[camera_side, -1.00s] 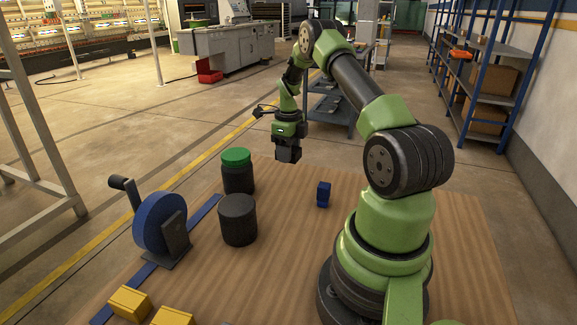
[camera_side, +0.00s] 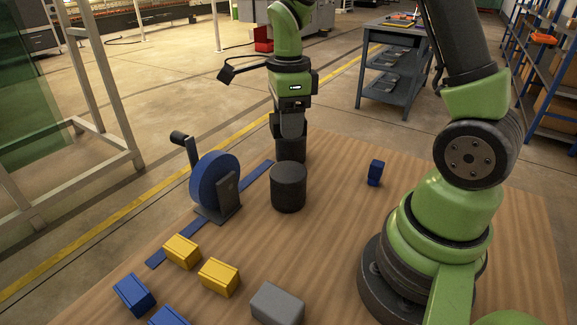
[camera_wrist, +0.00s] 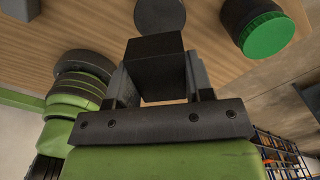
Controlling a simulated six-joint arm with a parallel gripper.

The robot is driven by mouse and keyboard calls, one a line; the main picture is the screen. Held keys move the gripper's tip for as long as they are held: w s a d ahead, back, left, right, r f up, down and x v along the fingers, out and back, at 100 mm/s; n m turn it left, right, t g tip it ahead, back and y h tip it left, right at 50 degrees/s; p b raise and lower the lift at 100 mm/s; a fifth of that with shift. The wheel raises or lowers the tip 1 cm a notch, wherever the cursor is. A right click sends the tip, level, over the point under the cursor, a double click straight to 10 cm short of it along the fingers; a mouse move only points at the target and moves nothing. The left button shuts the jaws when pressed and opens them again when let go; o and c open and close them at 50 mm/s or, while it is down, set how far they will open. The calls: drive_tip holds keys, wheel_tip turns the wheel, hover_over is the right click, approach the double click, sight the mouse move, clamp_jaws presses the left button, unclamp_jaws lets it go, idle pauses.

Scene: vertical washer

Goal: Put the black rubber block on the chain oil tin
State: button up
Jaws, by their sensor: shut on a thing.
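My gripper (camera_side: 289,132) points down, its fingers on either side of a black block (camera_wrist: 155,62) in the wrist view. A plain dark grey cylinder (camera_side: 289,188) stands on the table in front of the gripper in the side view. Its round top (camera_wrist: 160,14) shows just past the block in the wrist view. A dark jar with a green lid (camera_wrist: 266,34) stands to the right there. In the side view the lid is hidden, and I cannot separate block from jar. Neither container has a readable label, so I cannot tell which is the chain oil tin.
A blue reel with a crank (camera_side: 215,180) stands left of the cylinder on a blue strip (camera_side: 190,231). Yellow blocks (camera_side: 218,277), blue blocks (camera_side: 134,294) and a grey block (camera_side: 277,304) lie at the front. A small blue block (camera_side: 375,172) stands right, with bare wood around it.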

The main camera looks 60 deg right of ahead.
sight(288, 171)
wheel_tip(288, 171, down, 9)
drive_tip(key=shift+r, duration=0.1)
idle(0.4)
drive_tip(key=o, duration=0.9)
drive_tip(key=shift+o, duration=0.2)
wheel_tip(288, 171, up, 12)
drive_tip(key=shift+f, duration=0.1)
drive_tip(key=s+a+r+n+t+y, duration=0.1)
drive_tip(key=s+a+r+n+t, duration=0.2)
drive_tip(key=s+n, duration=0.4)
drive_tip(key=s+a+r+n+t+y, duration=0.1)
drive_tip(key=s+a+r+n+t, duration=0.3)
drive_tip(key=n, duration=1.2)
drive_tip(key=shift+s+a+r, duration=1.15)
drive_tip(key=shift+s+r, duration=0.2)
drive_tip(key=shift+r, duration=0.45)
